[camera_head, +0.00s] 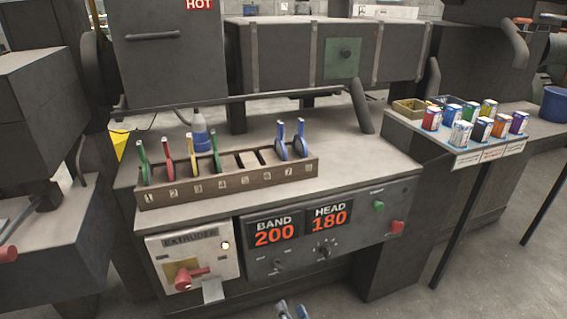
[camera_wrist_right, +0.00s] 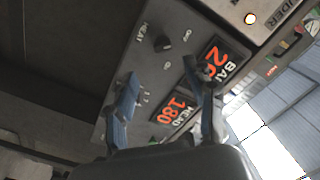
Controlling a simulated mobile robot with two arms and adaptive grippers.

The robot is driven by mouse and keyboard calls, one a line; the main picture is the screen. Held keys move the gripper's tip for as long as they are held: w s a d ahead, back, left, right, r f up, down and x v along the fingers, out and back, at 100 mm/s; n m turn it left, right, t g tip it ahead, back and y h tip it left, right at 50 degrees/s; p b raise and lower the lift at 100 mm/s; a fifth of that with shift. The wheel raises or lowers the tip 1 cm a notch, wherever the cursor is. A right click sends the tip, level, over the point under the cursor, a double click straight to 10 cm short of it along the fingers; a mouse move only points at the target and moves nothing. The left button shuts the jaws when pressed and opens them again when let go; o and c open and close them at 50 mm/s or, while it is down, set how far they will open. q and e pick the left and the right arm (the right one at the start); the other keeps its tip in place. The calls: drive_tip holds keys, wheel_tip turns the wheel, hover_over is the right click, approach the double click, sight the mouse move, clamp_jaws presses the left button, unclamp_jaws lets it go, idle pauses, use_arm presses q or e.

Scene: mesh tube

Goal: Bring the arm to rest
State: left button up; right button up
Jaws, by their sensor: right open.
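My right gripper (camera_head: 292,311) shows at the bottom edge of the head view, in front of the control panel (camera_head: 358,240) and below it. Only its blue-grey fingertips show there. In the right wrist view my right gripper (camera_wrist_right: 164,84) is open, its two fingers apart with nothing between them. The panel with the BAND and HEAD displays lies beyond the fingers. My left gripper is in neither view.
A numbered wooden rack (camera_head: 230,184) holds coloured-handled tools on the bench; two middle slots look empty. A blue-white bottle (camera_head: 200,134) stands behind it. Several coloured cans (camera_head: 461,134) stand on the right side table. The extruder plate (camera_head: 192,258) has a red lever (camera_head: 190,277).

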drive_tip(key=s+d+f+n+g+h, duration=0.1)
drive_tip(key=s+d+f+n+g, duration=0.15)
drive_tip(key=s+f, duration=0.4)
drive_tip(key=s+d+f+n+g+h, duration=0.1)
drive_tip(key=s+d+f+g, duration=0.3)
drive_tip(key=f, duration=0.6)
drive_tip(key=s+d+f+n+g+h, duration=0.1)
drive_tip(key=s+d+f+n+g, duration=0.15)
drive_tip(key=s+f+g, duration=0.4)
drive_tip(key=s+d+f+n+g+h+p, duration=0.1)
drive_tip(key=s+d+f+g+h, duration=0.15)
drive_tip(key=s+d+f, duration=0.6)
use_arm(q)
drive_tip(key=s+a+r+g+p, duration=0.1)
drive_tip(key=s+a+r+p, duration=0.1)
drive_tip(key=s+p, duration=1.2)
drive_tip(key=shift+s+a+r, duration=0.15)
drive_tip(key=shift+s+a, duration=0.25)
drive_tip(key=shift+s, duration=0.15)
use_arm(e)
drive_tip(key=s+d+r, duration=0.1)
drive_tip(key=s+r, duration=0.1)
drive_tip(key=s, duration=0.6)
drive_tip(key=s+d+r, duration=0.1)
drive_tip(key=s+r, duration=0.1)
drive_tip(key=s, duration=0.6)
drive_tip(key=shift+s+d+n, duration=0.15)
drive_tip(key=shift+d+n, duration=0.1)
drive_tip(key=shift+n, duration=0.05)
drive_tip(key=shift+g, duration=0.25)
